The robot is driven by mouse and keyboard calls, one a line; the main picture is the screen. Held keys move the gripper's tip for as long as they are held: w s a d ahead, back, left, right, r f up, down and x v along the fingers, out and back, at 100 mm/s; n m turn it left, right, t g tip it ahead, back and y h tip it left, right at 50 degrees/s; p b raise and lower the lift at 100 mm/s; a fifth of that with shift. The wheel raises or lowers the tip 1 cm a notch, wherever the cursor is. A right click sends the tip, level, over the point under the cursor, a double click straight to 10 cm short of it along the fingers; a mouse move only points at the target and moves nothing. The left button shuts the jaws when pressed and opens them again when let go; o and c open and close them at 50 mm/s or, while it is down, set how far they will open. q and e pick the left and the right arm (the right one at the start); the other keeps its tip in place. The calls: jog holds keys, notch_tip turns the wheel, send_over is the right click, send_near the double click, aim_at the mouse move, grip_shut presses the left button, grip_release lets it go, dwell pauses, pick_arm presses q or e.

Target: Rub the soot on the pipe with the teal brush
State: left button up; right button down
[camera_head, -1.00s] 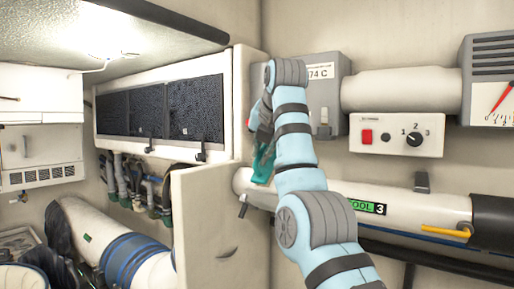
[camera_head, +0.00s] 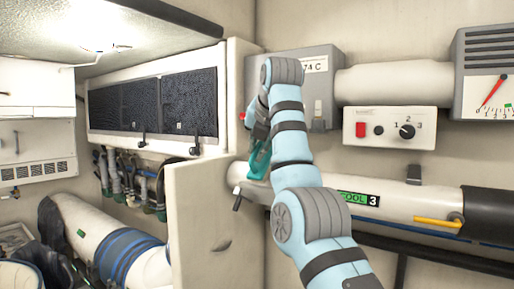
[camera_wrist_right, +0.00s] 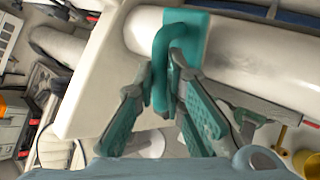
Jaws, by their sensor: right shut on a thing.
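The teal brush (camera_head: 259,160) is held in my right gripper (camera_head: 257,126), at the left end of the white pipe (camera_head: 405,200). In the right wrist view my right gripper (camera_wrist_right: 165,80) is shut on the curved handle of the teal brush (camera_wrist_right: 187,36). The brush's block lies over the white pipe (camera_wrist_right: 255,52) there and seems to touch it. Its bristles are hidden. My left gripper is not in view.
A grey box (camera_head: 318,92) and a switch panel (camera_head: 390,128) are on the wall above the pipe. A yellow lever (camera_head: 436,222) and a black sleeve (camera_head: 488,214) are at right. A pale panel (camera_head: 215,222) stands left of the pipe end.

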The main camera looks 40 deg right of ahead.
jog(key=shift+w+d+f, duration=0.1)
jog(key=shift+d+f, duration=0.35)
jog(key=shift+f, duration=0.1)
